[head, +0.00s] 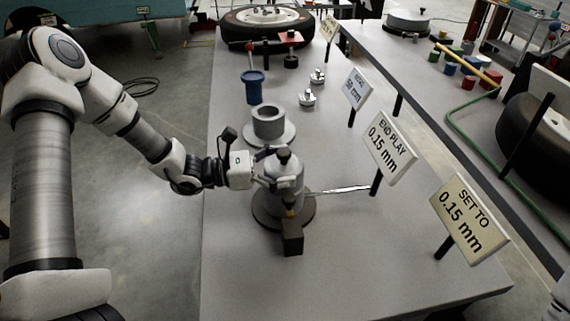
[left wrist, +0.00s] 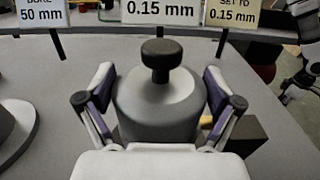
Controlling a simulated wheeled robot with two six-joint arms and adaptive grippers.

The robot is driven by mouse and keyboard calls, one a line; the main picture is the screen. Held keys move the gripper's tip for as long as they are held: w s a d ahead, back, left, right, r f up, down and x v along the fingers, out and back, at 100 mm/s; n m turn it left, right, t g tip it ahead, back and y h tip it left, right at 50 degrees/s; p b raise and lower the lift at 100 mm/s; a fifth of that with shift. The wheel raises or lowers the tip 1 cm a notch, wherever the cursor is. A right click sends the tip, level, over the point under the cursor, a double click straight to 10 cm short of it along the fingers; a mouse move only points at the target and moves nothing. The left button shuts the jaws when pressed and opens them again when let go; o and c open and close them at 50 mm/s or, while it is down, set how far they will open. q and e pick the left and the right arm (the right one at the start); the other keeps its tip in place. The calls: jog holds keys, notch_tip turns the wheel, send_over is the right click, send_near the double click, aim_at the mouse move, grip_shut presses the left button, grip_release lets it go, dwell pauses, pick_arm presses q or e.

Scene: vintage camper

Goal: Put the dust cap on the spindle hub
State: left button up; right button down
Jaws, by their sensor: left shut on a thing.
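The dust cap (left wrist: 160,93) is a grey dome with a black knob, upright in the left wrist view. It also shows in the head view (head: 287,169). My left gripper (head: 270,172) is shut on it, one finger on each side in the left wrist view (left wrist: 160,100). In the head view the cap is directly above a grey cylinder on a dark round base (head: 265,219), which looks like the spindle hub. The cap hides the hub's top, so I cannot tell whether they touch. My right gripper is not clear; only part of that arm shows at the right edge.
A grey ring on a flanged disc (head: 268,122) stands just behind, with a blue cup (head: 252,86) beyond it. A black block (head: 292,238) sits in front of the hub. Signs (head: 390,148) line the table's right side. The front of the table is clear.

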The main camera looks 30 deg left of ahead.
pick_arm(q)
jog(key=shift+s, duration=0.1)
jog(key=shift+f, duration=0.15)
jog(key=o, duration=0.9)
jog(key=shift+o, duration=0.2)
jog(key=shift+r, duration=0.35)
jog(key=p+v, duration=0.7)
jog(key=v, duration=0.5)
jog(key=shift+f, duration=0.2)
